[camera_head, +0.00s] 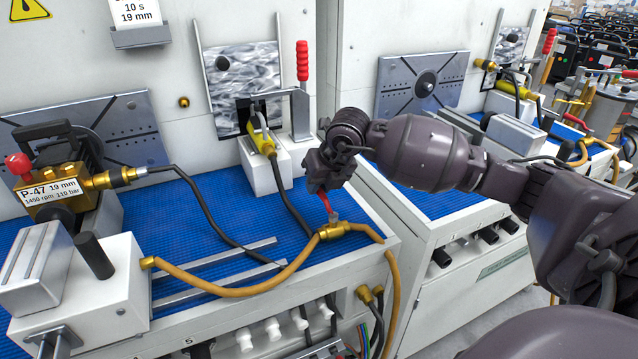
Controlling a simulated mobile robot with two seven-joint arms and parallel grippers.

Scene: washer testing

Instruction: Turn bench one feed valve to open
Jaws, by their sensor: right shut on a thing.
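The bench one feed valve is a brass body (334,231) near the front right corner of the blue bench mat, with a yellow-brown hose on each side. Its red handle (326,203) stands up from the body, tilted. My right gripper (324,190) comes in from the right and is shut on the upper part of the red handle, which its fingers hide. My left gripper is not in view.
A brass pump (60,185) labelled P-47 stands at left beside a white vise block (85,290). A red-handled clamp (302,75) rises behind my gripper. Black hoses cross the blue mat (205,215). A second bench (440,245) stands at right.

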